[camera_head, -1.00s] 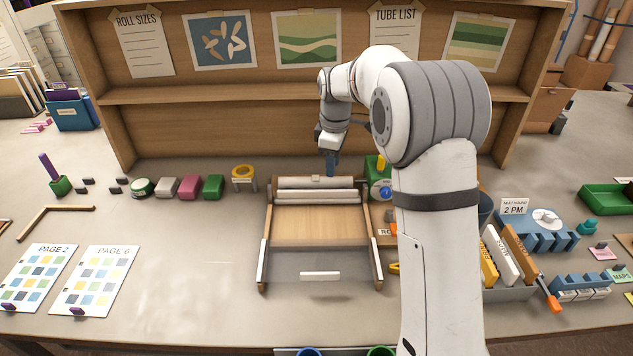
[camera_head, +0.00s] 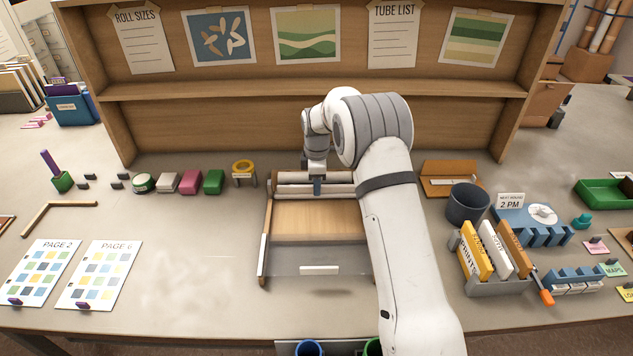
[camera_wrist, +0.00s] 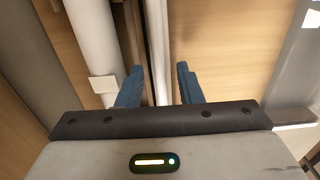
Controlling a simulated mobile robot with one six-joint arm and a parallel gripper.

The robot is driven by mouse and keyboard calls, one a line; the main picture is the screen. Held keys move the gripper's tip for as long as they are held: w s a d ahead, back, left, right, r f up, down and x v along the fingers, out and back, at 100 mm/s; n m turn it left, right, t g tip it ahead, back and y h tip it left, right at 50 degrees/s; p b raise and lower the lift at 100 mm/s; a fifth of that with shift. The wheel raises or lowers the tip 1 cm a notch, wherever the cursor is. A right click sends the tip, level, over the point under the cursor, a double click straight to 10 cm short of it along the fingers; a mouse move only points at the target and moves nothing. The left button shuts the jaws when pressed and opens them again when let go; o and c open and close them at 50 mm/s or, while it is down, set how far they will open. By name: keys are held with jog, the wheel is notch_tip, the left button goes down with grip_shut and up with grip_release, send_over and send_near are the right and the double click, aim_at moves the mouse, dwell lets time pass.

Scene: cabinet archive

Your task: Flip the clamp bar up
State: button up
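A wooden tray-like frame (camera_head: 264,240) stands on the table with two pale bars across its back end. My gripper (camera_head: 317,188) points down at these bars, near their middle. In the wrist view a thick white roll (camera_wrist: 88,25) with a small pale tab (camera_wrist: 103,84) runs left of the fingers. A thinner white bar (camera_wrist: 157,45) runs between the two blue fingers of my gripper (camera_wrist: 158,86). The fingers are apart, with a gap on each side of this bar. I cannot tell which piece is the clamp bar. My arm hides the frame's right side.
A yellow tape ring (camera_head: 243,167) on a stand and a green block (camera_head: 214,182) are left of the frame. A dark cup (camera_head: 468,203) and a file holder (camera_head: 497,287) are to the right. A wooden shelf back (camera_head: 230,130) rises behind.

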jog(key=shift+f, duration=0.15)
jog(key=shift+c, duration=0.5)
grip_shut()
